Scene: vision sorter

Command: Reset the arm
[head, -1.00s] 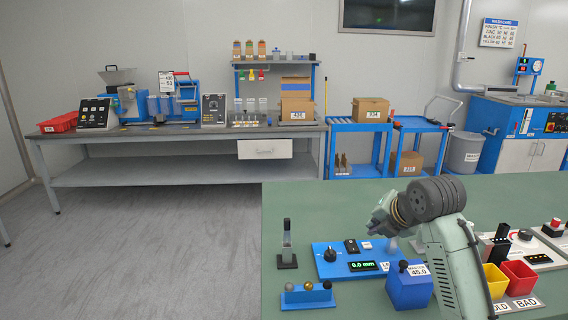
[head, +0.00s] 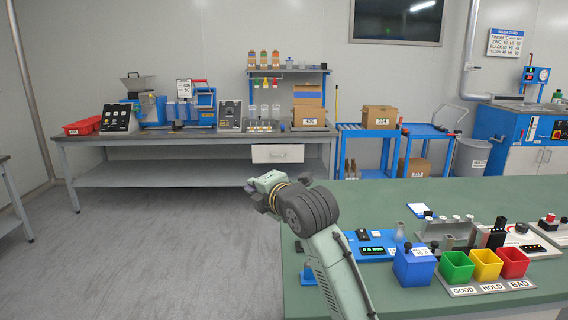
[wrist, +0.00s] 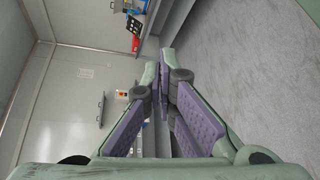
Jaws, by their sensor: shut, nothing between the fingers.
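My arm rises from the lower middle of the head view, bent at a dark ribbed joint. My gripper (wrist: 158,88) fills the middle of the wrist view. Its purple-padded fingers meet at the tips with nothing between them. In the head view the arm's end hangs left of the green table (head: 480,195), over the grey floor, and the fingertips are too small there to make out.
On the green table stand a blue box (head: 413,268) and green (head: 456,267), yellow (head: 486,265) and red (head: 513,263) bins. A long workbench (head: 160,140) with machines stands along the back wall. Blue carts (head: 430,130) stand to its right. The floor at left is clear.

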